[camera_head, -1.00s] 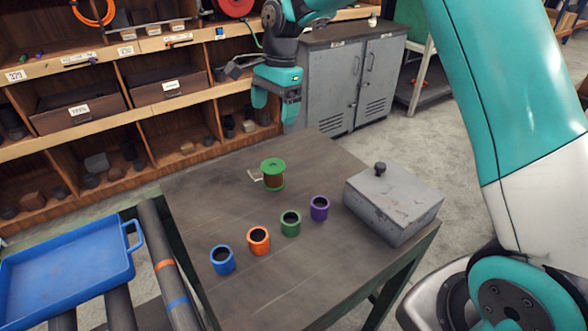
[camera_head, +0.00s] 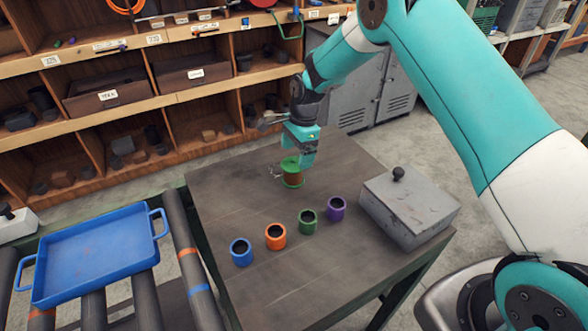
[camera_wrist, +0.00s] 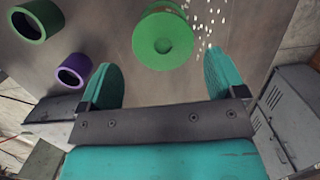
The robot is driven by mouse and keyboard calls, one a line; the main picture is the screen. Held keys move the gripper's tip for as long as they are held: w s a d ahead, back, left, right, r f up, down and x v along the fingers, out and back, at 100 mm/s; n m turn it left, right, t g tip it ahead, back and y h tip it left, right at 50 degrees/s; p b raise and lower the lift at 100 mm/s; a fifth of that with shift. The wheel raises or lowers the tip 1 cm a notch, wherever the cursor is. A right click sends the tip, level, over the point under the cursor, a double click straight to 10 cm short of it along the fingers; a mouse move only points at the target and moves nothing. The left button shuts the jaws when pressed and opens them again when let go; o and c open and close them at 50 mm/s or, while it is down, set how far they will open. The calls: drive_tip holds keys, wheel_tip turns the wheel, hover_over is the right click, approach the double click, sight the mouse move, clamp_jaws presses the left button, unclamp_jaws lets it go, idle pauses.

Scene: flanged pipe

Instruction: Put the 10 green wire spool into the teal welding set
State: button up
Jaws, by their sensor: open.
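The green wire spool (camera_head: 292,178) stands upright on the dark table, with green flanges and a brown winding. In the wrist view its round green top (camera_wrist: 163,40) lies ahead of and between my fingers. My gripper (camera_head: 298,153) is open just above and behind the spool, and its upper part overlaps it in the head view. In the wrist view both teal fingers of my gripper (camera_wrist: 163,84) are apart with nothing between their tips that I can see held. No teal welding set is clearly recognisable in these frames.
Blue (camera_head: 241,252), orange (camera_head: 275,236), green (camera_head: 308,221) and purple (camera_head: 336,208) cups stand in a row in front of the spool. A grey lidded box (camera_head: 408,212) sits at the table's right. A blue tray (camera_head: 60,287) rests on rollers at left.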

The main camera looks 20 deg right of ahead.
sight(293, 163)
drive_tip(key=shift+w+a+f+p, duration=0.15)
drive_tip(key=shift+f+p, duration=0.25)
drive_tip(key=shift+f, duration=0.4)
drive_tip(key=shift+s+a+f+p, duration=0.15)
drive_tip(key=shift+f+p, duration=0.25)
drive_tip(key=shift+f, duration=0.4)
drive_tip(key=shift+w+a+f+p, duration=0.1)
drive_tip(key=shift+a+f+p, duration=0.25)
drive_tip(key=shift+f, duration=0.45)
drive_tip(key=shift+d, duration=0.1)
drive_tip(key=c, duration=1.2)
drive_tip(key=shift+c, duration=1.1)
drive_tip(key=shift+r, duration=0.1)
drive_tip(key=shift+w+r, duration=0.1)
